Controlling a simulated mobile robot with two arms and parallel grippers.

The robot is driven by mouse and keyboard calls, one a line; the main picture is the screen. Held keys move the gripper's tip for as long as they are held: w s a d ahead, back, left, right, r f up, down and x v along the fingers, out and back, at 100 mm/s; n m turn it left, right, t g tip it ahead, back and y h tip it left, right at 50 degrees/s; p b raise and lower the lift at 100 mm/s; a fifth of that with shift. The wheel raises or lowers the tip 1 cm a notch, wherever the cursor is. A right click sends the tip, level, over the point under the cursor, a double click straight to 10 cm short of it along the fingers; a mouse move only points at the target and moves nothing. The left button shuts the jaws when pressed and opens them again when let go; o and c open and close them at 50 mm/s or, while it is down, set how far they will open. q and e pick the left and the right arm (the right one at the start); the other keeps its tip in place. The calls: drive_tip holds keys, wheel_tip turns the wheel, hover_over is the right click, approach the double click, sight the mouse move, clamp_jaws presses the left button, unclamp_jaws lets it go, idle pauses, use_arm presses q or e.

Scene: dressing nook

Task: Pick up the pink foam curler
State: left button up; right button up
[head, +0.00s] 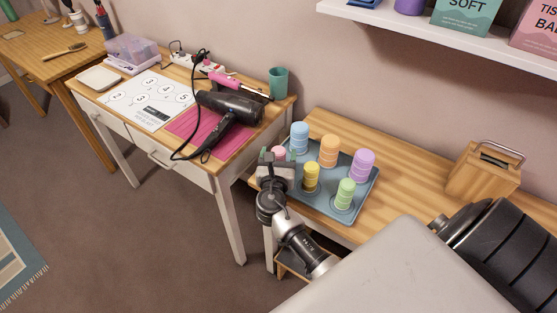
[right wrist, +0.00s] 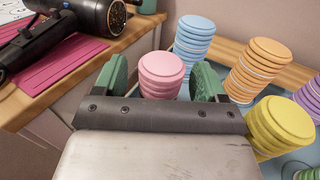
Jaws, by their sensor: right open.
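The pink foam curler (head: 279,152) stands at the left side of a blue-grey tray (head: 368,201) on the wooden bench, partly hidden behind my right gripper in the head view. My right gripper (head: 277,160) is open at the tray's left edge. In the right wrist view the pink curler (right wrist: 162,75) stands upright between the two green fingertips of my right gripper (right wrist: 161,80), with its lower part hidden by the gripper body. A small gap shows between the curler and each finger. My left gripper is not in view.
Blue (head: 299,137), orange (head: 329,150), purple (head: 362,165), green (head: 345,193) and yellow (head: 311,177) curlers stand on the same tray, the yellow one close to my right gripper. A black hair dryer (head: 231,107) lies on the table to the left. A wooden box (head: 482,172) stands right.

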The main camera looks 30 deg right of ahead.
drive_tip(key=shift+c, duration=0.2)
drive_tip(key=c, duration=1)
